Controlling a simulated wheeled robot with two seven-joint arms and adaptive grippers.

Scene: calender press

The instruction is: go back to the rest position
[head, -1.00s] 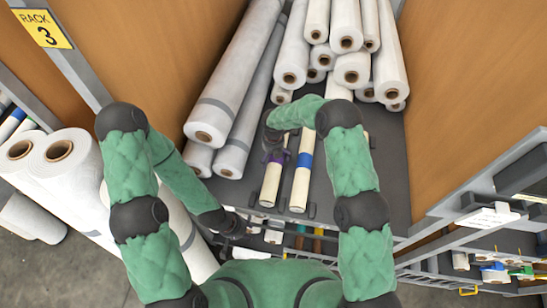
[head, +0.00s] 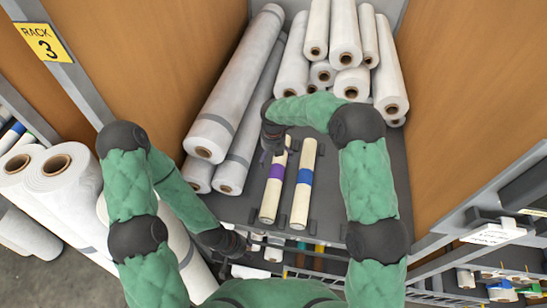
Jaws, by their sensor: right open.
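My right gripper (head: 272,152) is open, just above and left of the far end of a cream roll with a purple band (head: 272,187). It seems clear of the roll, and the purple band shows fully. A second cream roll with a blue band (head: 302,187) lies beside it on the dark shelf (head: 337,215), held at its sides by small dark brackets. My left gripper (head: 238,243) is low, at the front edge of the shelf. Its fingers are too small and dark to read, and I see nothing held in it.
Long white rolls (head: 222,105) lean along the left of the shelf, and a stack of rolls (head: 345,45) lies at its back. Big white rolls (head: 65,190) stand at left. Orange panels (head: 460,110) wall both sides. A grey rack (head: 490,235) stands at right.

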